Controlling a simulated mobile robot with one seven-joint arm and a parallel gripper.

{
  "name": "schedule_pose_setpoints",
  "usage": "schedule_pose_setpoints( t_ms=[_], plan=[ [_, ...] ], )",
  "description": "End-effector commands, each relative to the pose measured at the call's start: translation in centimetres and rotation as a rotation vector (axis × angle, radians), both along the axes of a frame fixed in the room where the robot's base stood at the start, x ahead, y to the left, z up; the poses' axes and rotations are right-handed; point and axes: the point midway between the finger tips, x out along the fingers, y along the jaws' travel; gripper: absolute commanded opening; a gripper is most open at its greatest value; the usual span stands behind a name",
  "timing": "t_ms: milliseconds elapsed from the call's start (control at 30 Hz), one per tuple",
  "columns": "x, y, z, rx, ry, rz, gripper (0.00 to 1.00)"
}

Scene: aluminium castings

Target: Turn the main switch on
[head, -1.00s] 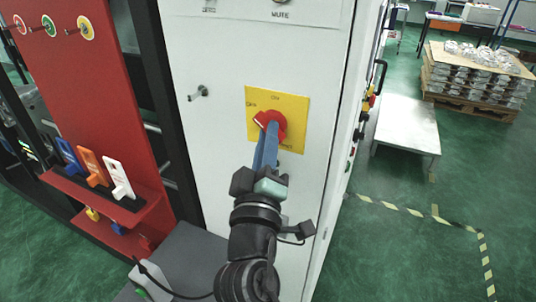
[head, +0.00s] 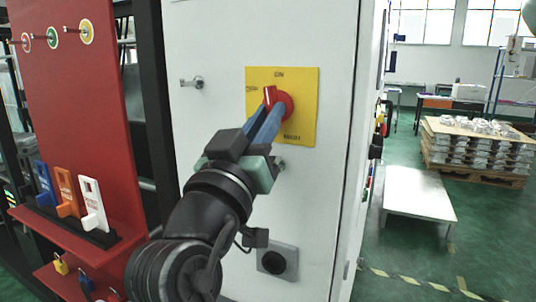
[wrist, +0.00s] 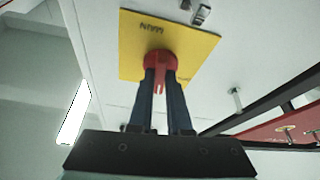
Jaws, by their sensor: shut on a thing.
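The main switch is a red rotary knob (head: 283,104) on a square yellow plate (head: 306,84) on the front of a white cabinet. In the head view the knob's raised grip points up and slightly left, towards the plate's top lettering. My gripper (head: 268,118) reaches the knob from the lower left, its blue fingers shut on the grip. In the wrist view the knob (wrist: 160,58) lies at the fingertips (wrist: 160,76), with the yellow plate (wrist: 197,40) behind it. The fingers hide part of the knob and the plate's lower left.
A cabinet latch (head: 192,83) sticks out left of the plate. A red board (head: 85,130) with hanging tags and a shelf of blue, orange and white lockout pieces stands at left. A low metal table (head: 420,195) and a pallet of castings (head: 475,155) stand right.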

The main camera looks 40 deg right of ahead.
Motion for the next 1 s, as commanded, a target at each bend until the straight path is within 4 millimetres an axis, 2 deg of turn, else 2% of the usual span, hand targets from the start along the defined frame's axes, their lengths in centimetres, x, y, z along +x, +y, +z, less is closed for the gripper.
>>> schedule_pose_setpoints(
  t_ms=[33,400,933,967,1000],
  plan=[
    [0.1,0.1,-0.66,0.011,-0.029,0.002,0.0],
    [0.2,0.08,-0.23,0.064,-0.152,0.0,0.0],
    [0.17,0.03,-0.01,0.072,-0.172,-0.001,0.0],
    [0.17,0.03,-0.01,0.072,-0.172,-0.001,0.2],
    [0.17,0.03,-0.01,0.072,-0.172,-0.001,0.27]
  ],
)
